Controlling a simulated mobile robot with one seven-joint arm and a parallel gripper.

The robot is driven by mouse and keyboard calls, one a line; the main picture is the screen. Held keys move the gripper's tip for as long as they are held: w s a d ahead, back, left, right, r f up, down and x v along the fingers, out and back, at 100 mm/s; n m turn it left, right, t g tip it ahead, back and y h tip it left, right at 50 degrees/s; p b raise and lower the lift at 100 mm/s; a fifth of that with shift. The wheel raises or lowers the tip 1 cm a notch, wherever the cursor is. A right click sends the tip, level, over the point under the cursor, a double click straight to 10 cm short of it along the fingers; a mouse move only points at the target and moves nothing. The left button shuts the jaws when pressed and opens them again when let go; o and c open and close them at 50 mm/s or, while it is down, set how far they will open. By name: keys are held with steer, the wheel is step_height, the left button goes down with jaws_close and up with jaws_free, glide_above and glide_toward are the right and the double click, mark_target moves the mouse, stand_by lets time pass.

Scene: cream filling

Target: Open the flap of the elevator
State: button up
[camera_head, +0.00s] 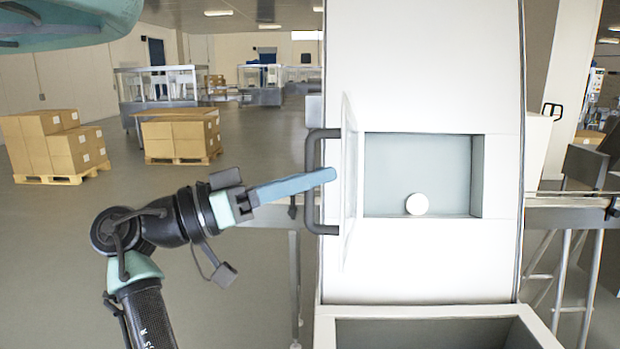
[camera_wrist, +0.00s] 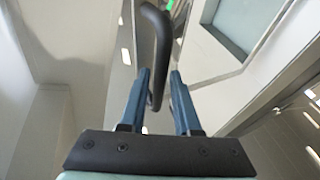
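The elevator (camera_head: 425,268) is a tall white column with a square recess (camera_head: 415,170) in its front. Its flap (camera_head: 349,180) stands swung out at the left of the recess, seen nearly edge-on, so the recess is uncovered. The dark bar handle (camera_head: 312,150) is on the flap's outer side. My gripper (camera_head: 330,176) reaches in from the left, one blue finger passing in front of the handle. In the wrist view the handle (camera_wrist: 161,50) runs between the two spread fingers of my gripper (camera_wrist: 159,73), with small gaps beside it.
A white round object (camera_head: 417,204) sits in the recess. An open-topped white bin (camera_head: 430,311) is below it at the column's foot. Stacked boxes on pallets (camera_head: 180,135) and steel tables stand far back at the left.

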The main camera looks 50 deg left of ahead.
steer(key=shift+o, duration=0.8)
steer(key=b+v, duration=0.4)
steer(key=v, duration=0.9)
